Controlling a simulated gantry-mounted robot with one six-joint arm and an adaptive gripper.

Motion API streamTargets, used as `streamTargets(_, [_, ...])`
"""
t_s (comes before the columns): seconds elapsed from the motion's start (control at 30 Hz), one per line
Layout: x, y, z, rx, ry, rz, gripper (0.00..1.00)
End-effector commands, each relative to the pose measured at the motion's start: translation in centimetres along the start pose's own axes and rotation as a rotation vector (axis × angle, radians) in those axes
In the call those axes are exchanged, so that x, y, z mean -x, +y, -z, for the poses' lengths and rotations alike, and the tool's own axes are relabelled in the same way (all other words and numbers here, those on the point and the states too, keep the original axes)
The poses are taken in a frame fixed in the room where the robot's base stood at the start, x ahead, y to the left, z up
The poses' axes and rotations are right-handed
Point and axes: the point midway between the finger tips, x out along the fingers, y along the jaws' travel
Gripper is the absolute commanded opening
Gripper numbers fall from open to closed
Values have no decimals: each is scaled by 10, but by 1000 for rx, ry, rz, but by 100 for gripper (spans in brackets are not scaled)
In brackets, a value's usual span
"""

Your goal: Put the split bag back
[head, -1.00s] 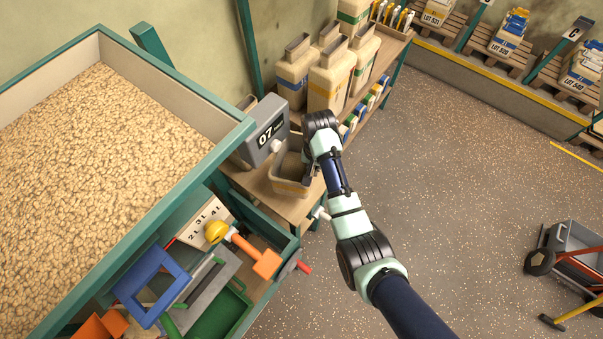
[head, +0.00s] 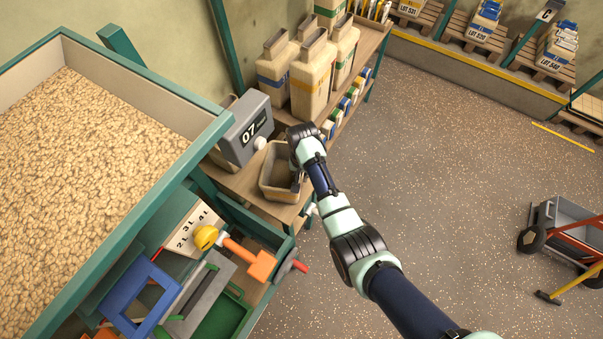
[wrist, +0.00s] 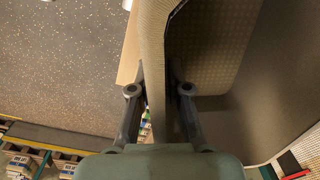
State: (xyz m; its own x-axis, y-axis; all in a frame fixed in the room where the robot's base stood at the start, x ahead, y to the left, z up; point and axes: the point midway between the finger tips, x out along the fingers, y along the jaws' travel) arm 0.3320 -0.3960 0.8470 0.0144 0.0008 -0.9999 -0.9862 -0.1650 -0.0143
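My gripper (head: 296,166) is at the right rim of a beige, open-topped tub (head: 270,190) on the wooden bench. In the wrist view its two fingers (wrist: 157,75) straddle the tub's wall (wrist: 153,25), one outside and one inside, and appear closed on it. The tub looks empty where its inside shows; my arm hides part of it. Stacked bags stand on pallets at the far right: LOT 531 (head: 410,8), LOT 520 (head: 484,20) and LOT 540 (head: 560,45). I cannot tell any split bag among them.
A grey box reading 07 (head: 245,130) stands left of the tub. Tall beige containers (head: 312,75) stand behind it. A large grain bin (head: 90,150) and cluttered tool tray (head: 200,285) are at left. A cart (head: 570,225) stands right; the floor between is open.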

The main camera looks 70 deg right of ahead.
Motion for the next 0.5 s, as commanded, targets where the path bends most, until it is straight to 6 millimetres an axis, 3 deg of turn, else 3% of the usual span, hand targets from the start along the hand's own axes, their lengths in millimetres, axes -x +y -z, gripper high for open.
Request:
streamTargets(0.33, [1, 0, 0, 0, 0, 0, 31])
streamTargets(0.5, [25, 0, 1, 0, 3, 2, 31])
